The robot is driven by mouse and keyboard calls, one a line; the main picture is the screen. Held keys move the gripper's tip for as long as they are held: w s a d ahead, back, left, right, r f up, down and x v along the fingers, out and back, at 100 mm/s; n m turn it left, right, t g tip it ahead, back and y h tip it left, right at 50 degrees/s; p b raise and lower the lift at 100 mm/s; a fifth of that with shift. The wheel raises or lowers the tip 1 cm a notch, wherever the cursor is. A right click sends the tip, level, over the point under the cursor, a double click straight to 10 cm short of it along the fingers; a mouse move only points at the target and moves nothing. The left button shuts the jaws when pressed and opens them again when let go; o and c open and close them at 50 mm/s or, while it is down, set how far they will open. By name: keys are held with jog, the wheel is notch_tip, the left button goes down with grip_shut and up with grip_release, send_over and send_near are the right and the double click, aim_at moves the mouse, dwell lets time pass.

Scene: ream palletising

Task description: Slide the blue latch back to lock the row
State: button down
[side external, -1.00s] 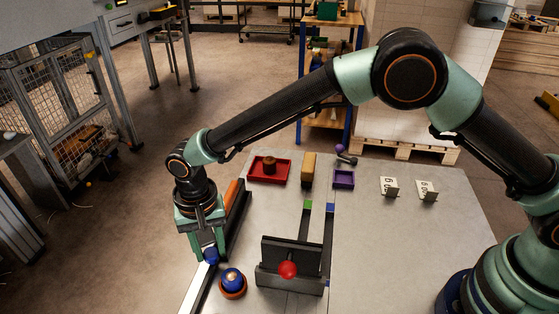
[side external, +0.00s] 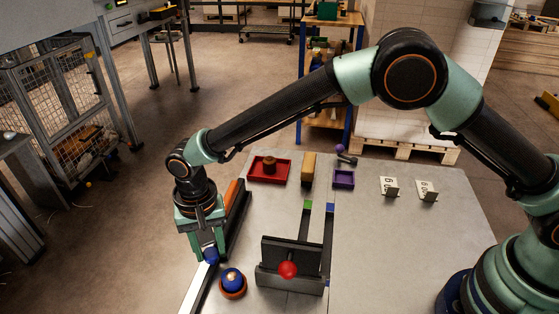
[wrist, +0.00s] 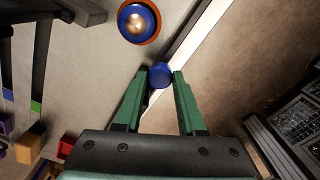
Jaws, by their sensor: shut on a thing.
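The blue latch knob (side external: 211,255) sits on a long dark rail (side external: 236,212) at the left edge of the table. In the wrist view the round blue knob (wrist: 160,76) lies between the two green fingertips. My gripper (side external: 207,250) points down over the rail and is shut on the knob. A white strip (side external: 197,288) runs along the rail on the near side of the knob. An orange strip (side external: 231,191) shows on the far side. The knob's lower part is hidden.
A blue dome in an orange ring (side external: 232,282) stands close right of my gripper. A black fixture with a red ball (side external: 288,269) stands further right. A red tray (side external: 286,170), a yellow-brown block (side external: 308,170) and a purple tray (side external: 344,178) are further back. The table's right half is mostly clear.

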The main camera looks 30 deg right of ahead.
aim_at(207, 279)
dwell(0.4)
jog(key=shift+s+a, duration=1.35)
jog(key=c, duration=0.5)
grip_release()
jog(key=shift+w+r, duration=0.1)
jog(key=shift+r, duration=0.45)
notch_tip(207, 279, up, 11)
jog(key=shift+d, duration=0.1)
